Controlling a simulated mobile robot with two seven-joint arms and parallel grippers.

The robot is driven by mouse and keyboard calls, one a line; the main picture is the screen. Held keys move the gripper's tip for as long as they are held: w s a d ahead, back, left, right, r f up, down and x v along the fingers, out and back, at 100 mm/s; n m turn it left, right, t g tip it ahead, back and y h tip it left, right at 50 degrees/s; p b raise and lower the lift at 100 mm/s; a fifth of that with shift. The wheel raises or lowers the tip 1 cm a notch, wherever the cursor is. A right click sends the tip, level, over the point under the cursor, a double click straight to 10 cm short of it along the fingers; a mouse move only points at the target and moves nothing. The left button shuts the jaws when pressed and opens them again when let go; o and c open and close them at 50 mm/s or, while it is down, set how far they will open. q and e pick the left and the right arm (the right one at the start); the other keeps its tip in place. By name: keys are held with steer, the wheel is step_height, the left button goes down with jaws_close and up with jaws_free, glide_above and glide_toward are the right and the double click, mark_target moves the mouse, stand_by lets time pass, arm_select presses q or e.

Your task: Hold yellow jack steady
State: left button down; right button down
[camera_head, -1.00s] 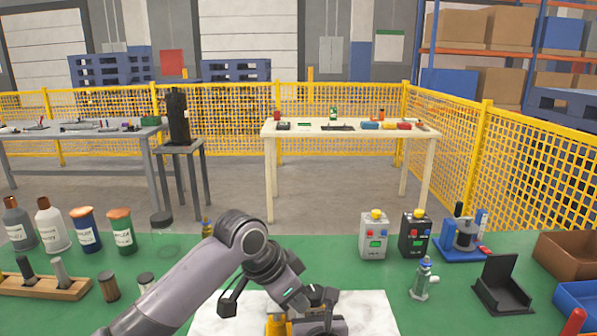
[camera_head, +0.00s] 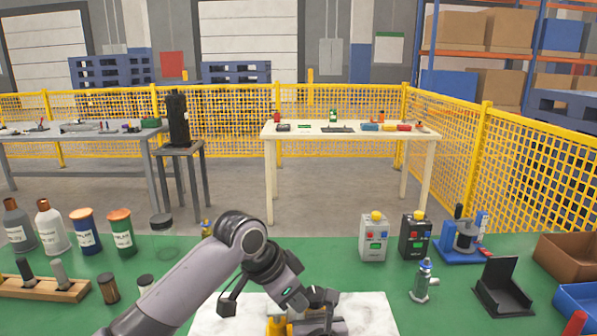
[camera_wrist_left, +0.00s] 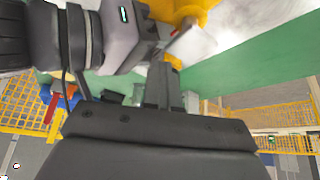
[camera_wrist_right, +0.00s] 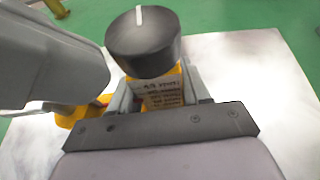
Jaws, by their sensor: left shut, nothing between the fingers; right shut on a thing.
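The yellow jack (camera_wrist_right: 163,93) shows in the right wrist view with a black round knob (camera_wrist_right: 143,42) on top and a printed label on its face. My right gripper (camera_wrist_right: 158,100) is shut on it, one finger on each side. In the head view only a small yellow part of the jack (camera_head: 277,327) shows at the bottom edge, mostly hidden by my arm. In the left wrist view my left gripper (camera_wrist_left: 167,72) is shut and empty, its fingertips close to a yellow part of the jack (camera_wrist_left: 180,10); I cannot tell whether they touch.
A white marble-like slab (camera_head: 370,312) lies on the green bench (camera_head: 340,262). A black stand (camera_head: 503,286) and bins (camera_head: 573,258) are further right.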

steer(key=shift+a, duration=0.15)
arm_select(q)
steer(key=shift+w+a+r, duration=0.1)
steer(key=shift+w+a, duration=0.2)
steer(key=shift+w, duration=0.2)
steer(key=shift+w+a, duration=0.25)
steer(key=shift+w, duration=0.4)
arm_select(e)
steer(key=shift+s+a, duration=0.1)
arm_select(q)
steer(key=shift+a, duration=0.1)
step_height(320, 180, up, 6)
steer(key=shift+a, duration=0.3)
arm_select(e)
steer(key=shift+d, duration=0.2)
arm_select(q)
steer(key=shift+s, duration=0.1)
